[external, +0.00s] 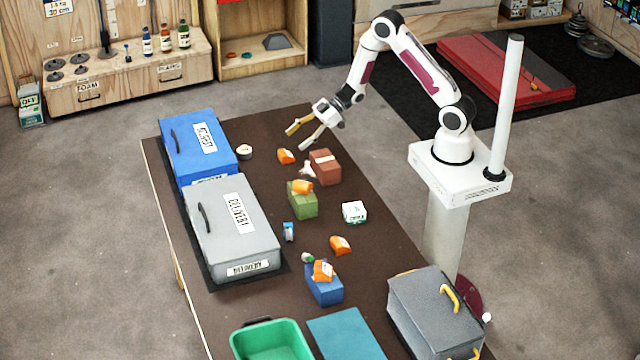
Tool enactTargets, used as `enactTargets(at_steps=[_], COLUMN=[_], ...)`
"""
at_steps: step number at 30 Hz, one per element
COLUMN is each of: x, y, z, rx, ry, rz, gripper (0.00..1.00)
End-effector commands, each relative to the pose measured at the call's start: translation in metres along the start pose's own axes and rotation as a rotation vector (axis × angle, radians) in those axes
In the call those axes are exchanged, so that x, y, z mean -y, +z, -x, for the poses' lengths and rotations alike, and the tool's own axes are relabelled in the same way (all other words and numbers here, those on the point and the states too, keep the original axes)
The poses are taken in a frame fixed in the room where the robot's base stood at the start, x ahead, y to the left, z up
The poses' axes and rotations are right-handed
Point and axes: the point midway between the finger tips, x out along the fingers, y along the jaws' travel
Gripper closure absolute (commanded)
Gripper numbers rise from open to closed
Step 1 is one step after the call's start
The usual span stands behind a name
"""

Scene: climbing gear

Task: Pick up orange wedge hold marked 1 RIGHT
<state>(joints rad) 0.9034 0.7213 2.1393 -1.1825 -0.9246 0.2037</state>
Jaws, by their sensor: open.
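Several orange wedge holds are on the brown table, and their markings are too small to read, so I cannot tell which is 1 RIGHT. One orange wedge (286,156) lies near the far end, left of a red-brown block. Another orange wedge (302,187) is on top of a green block (303,204). A third orange wedge (340,245) lies on the table right of centre. Another orange wedge with a white label (322,270) is on a blue block (324,291). My gripper (297,138) is open and empty, above the far end, close to the far wedge in the picture.
A red-brown block (325,167), a white box (354,212) and a small blue item (288,232) are on the table. A blue case (180,150) and a grey case (220,245) line the left side. A green bin (240,345) and a dark grey case (415,310) are nearer.

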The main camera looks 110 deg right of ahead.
Motion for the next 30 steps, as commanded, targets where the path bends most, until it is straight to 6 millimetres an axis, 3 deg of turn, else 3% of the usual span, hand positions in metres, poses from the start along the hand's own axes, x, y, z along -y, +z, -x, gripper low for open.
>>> enactTargets(at_steps=[3,8,22,30], x=[0.004,0.007,0.009,0.01], y=[0.016,0.025,0.026,0.025], z=[0.0,0.0,-0.001,-0.02], rx=[-0.034,-0.064,-0.072,-0.071], ry=[-0.035,-0.064,-0.072,-0.073], rz=[-0.031,-0.053,-0.057,-0.057], gripper=[0.39,0.39,0.39,0.39])
